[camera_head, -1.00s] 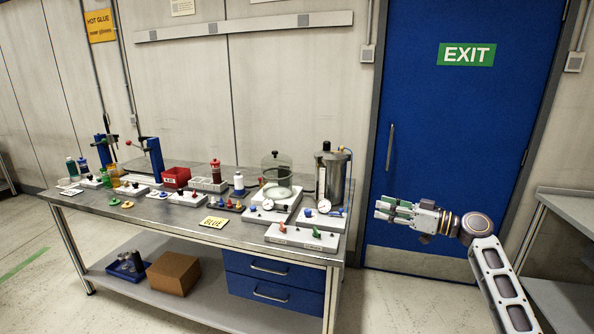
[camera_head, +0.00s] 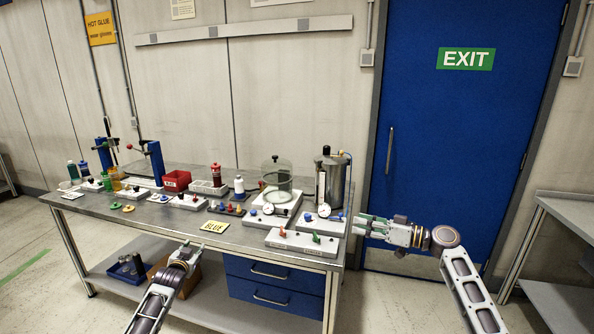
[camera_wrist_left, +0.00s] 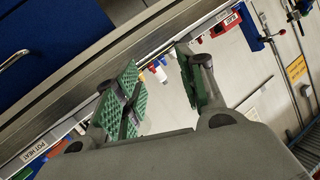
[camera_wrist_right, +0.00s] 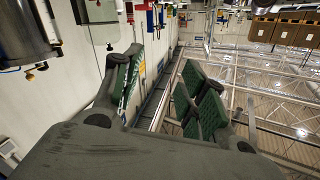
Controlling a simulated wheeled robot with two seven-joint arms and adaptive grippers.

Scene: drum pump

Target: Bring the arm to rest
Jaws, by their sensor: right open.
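My left gripper (camera_head: 186,248) has its tips in front of the bench's front edge, over the lower shelf in the head view. In the left wrist view its green-padded fingers (camera_wrist_left: 162,95) stand apart with nothing between them.
The metal bench (camera_head: 120,228) carries a glass bell jar (camera_head: 277,178), bottles, a red bin (camera_head: 176,181) and a yellow label (camera_head: 214,226). Blue drawers (camera_head: 272,294) are below. A blue exit door (camera_head: 450,130) stands behind, and a side table (camera_head: 570,215) is at right.

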